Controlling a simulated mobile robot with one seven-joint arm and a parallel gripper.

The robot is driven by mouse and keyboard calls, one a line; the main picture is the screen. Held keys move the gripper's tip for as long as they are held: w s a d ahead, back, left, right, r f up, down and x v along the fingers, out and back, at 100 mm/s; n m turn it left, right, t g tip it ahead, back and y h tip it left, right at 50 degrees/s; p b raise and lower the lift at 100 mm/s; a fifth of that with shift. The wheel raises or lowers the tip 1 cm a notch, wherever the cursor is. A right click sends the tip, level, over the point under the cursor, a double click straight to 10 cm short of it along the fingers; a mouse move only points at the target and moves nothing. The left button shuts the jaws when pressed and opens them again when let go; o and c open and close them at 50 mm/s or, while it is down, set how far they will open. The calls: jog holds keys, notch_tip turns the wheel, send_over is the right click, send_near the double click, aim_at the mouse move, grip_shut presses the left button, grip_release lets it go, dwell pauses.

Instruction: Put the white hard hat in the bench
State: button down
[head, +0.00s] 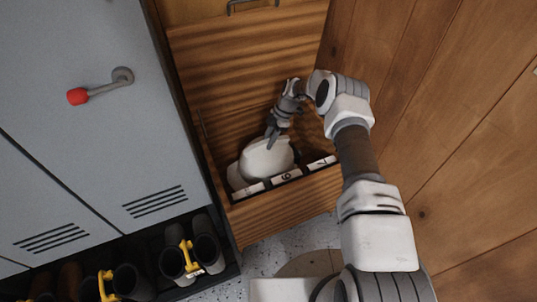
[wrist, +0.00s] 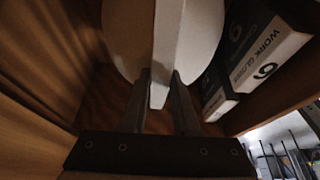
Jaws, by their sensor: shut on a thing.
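The white hard hat (head: 266,160) is inside the open wooden bench (head: 285,208), in its lower part. My gripper (head: 271,136) reaches down into the bench and is shut on the hat's edge. In the wrist view, the white hat (wrist: 122,38) fills the top middle, and a narrow white part of it lies between the two fingers of my gripper (wrist: 160,95). The hat's underside contact is hidden, so I cannot tell whether it touches the bench floor.
The bench's raised wooden panel (head: 245,55) stands behind. White-and-black work glove boxes (wrist: 270,55) stand beside the hat, along the front wall. A grey locker (head: 85,150) with a red-ended handle (head: 78,96) is at left. Boots (head: 206,245) stand below it. A wooden wall (head: 460,110) is at right.

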jog(key=shift+f+b, duration=0.75)
jog(key=shift+f, duration=1.7)
jog(key=shift+f, duration=0.2)
jog(key=c, duration=0.7)
grip_release()
jog(key=shift+o, duration=0.2)
